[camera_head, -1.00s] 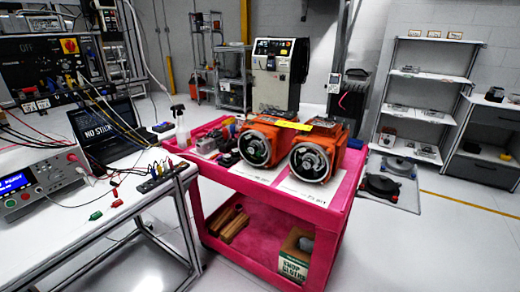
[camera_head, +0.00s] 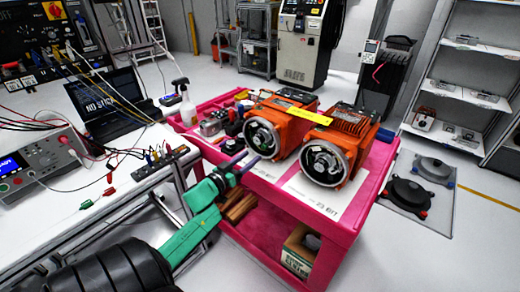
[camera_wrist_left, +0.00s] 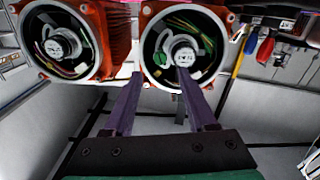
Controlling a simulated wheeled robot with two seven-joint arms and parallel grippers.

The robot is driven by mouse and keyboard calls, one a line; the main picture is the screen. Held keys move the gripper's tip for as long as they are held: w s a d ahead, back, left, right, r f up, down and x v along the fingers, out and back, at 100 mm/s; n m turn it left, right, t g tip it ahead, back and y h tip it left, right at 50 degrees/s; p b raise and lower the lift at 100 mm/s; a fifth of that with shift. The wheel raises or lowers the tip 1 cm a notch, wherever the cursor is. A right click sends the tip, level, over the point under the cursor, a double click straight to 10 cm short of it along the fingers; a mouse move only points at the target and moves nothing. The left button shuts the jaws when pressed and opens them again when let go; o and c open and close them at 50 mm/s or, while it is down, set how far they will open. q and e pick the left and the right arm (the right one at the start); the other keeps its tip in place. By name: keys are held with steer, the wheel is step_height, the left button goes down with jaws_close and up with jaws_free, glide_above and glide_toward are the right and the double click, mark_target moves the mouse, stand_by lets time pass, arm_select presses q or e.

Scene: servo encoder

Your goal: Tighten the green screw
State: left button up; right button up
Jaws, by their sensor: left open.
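Two orange servo units stand on the pink cart. The left servo (camera_head: 264,138) has an open round front with a metal rim and small green parts inside. It shows at right in the wrist view (camera_wrist_left: 184,45), where a small green piece (camera_wrist_left: 160,58) sits left of the grey hub; I cannot tell if it is the green screw. The right servo (camera_head: 326,163) shows at left in the wrist view (camera_wrist_left: 60,46). My left gripper (camera_head: 248,163), with purple fingers, is open and empty in front of the left servo, apart from it. My right gripper is out of view.
The pink cart (camera_head: 352,228) has white sheets on top and small parts at its left. A workbench (camera_head: 60,215) with a power supply, laptop and cables stands left of my arm. Screwdriver handles (camera_wrist_left: 265,48) show in the wrist view.

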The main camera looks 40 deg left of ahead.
mark_target(263, 148)
arm_select(q)
steer(key=w, duration=0.5)
steer(key=shift+w+a+f, duration=0.1)
steer(key=shift+w+a, duration=0.05)
steer(key=shift+w, duration=0.45)
arm_select(e)
steer(key=shift+w+r, duration=0.15)
steer(key=shift+w, duration=0.7)
arm_select(q)
jaws_close()
arm_select(e)
steer(key=shift+s, duration=0.1)
